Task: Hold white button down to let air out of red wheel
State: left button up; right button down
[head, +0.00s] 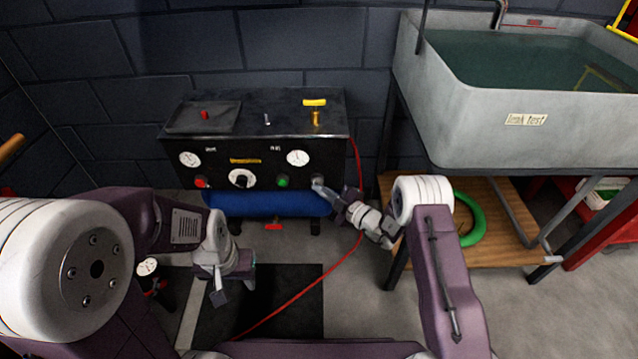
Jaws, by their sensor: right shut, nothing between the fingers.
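A black compressor box (255,115) has a front panel with two gauges, a red button (201,182), a round white dial with a black knob (241,178) and a green button (283,181). My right gripper (318,185) is shut and empty, its tip at the panel's right end, right of the green button. The tip covers that spot, so I cannot make out a white button or whether it is pressed. My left gripper (232,291) hangs low at the left, pointing down, fingers apart and empty. I see no red wheel.
A red hose (310,283) runs from the box's right side across the floor. A blue tank (265,204) sits below the box. At right are a grey water sink (480,120) and a wooden shelf (510,262) with a green ring (470,218).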

dwell(0.8)
jog(key=shift+s+p, duration=0.65)
jog(key=shift+s, duration=0.15)
jog(key=s+p, duration=0.3)
jog(key=s, duration=0.2)
dwell(0.4)
